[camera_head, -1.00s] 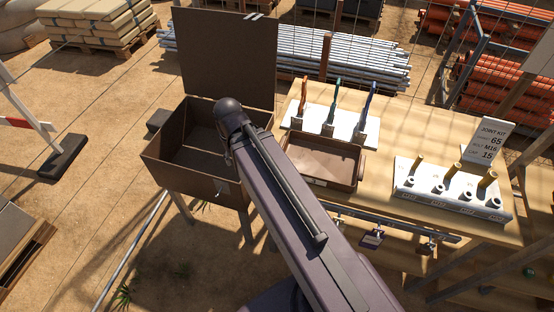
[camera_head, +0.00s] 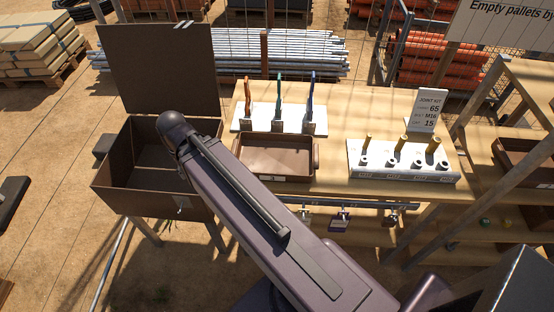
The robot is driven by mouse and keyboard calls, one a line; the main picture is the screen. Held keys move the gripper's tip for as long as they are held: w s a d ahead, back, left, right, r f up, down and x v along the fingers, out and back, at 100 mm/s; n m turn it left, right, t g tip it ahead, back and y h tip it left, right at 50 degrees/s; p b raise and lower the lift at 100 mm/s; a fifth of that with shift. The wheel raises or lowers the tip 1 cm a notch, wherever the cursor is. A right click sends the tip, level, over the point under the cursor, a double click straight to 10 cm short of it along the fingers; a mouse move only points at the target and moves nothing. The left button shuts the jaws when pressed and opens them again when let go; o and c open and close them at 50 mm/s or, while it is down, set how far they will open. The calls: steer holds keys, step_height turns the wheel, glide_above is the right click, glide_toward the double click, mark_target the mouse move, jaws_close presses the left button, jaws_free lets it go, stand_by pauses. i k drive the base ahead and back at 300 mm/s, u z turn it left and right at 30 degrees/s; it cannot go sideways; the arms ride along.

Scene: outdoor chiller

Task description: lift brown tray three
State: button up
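A brown tray (camera_head: 272,141) sits on the wooden bench, right of my arm. It is open on top and looks empty, with a small pale label on its front that is too small to read. Another brown tray (camera_head: 530,150) shows in part at the right edge, on a wooden shelf; its right side is cut off. I cannot tell which one is tray three. My arm crosses the middle of the view, its rounded joint over the brown metal box. My gripper is not in view.
The brown box (camera_head: 118,197) stands left of the bench, lid (camera_head: 160,70) raised. Behind the near tray is a white rack (camera_head: 240,122) with several coloured tools. A white block (camera_head: 400,175) with pegs and a sign (camera_head: 430,108) stand to its right. Padlocks (camera_head: 341,219) hang below the bench's front edge.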

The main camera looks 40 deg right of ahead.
mark_target(270, 157)
steer(key=z, duration=1)
steer(key=k, duration=1.2)
steer(key=u, duration=0.6)
